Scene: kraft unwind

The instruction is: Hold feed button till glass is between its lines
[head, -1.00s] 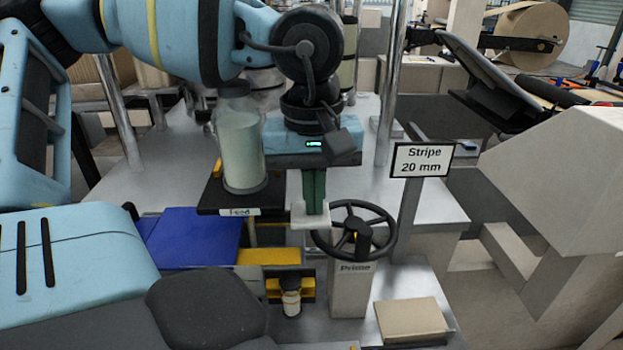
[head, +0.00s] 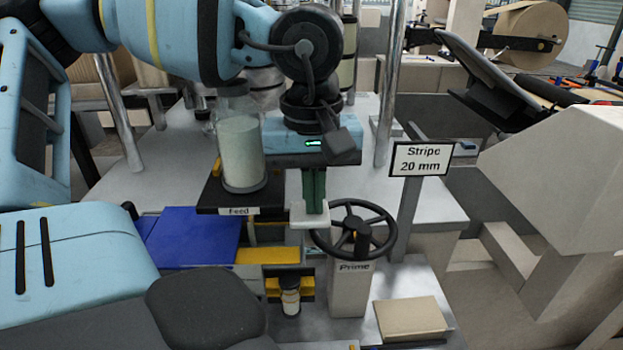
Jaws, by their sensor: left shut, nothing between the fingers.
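The glass (head: 241,155) is a clear upright cylinder on a black ledge, with pale greenish-white liquid filling most of it. Its marked lines cannot be made out. The white Feed label (head: 239,211) is on the ledge's front edge, below the glass. My left gripper (head: 313,208) points down just right of the glass, its green fingers shut and empty. A pale block shows at the fingertips; I cannot tell whether it is part of a button. The feed button itself cannot be made out and may be hidden by the gripper. My right gripper is out of view.
A black handwheel (head: 353,238) stands just right of my left fingertips, above a post labelled Prime (head: 352,290). A sign reading Stripe 20 mm (head: 420,159) stands further right. A blue panel (head: 195,237) lies left, and a tan block (head: 410,318) lies at the front.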

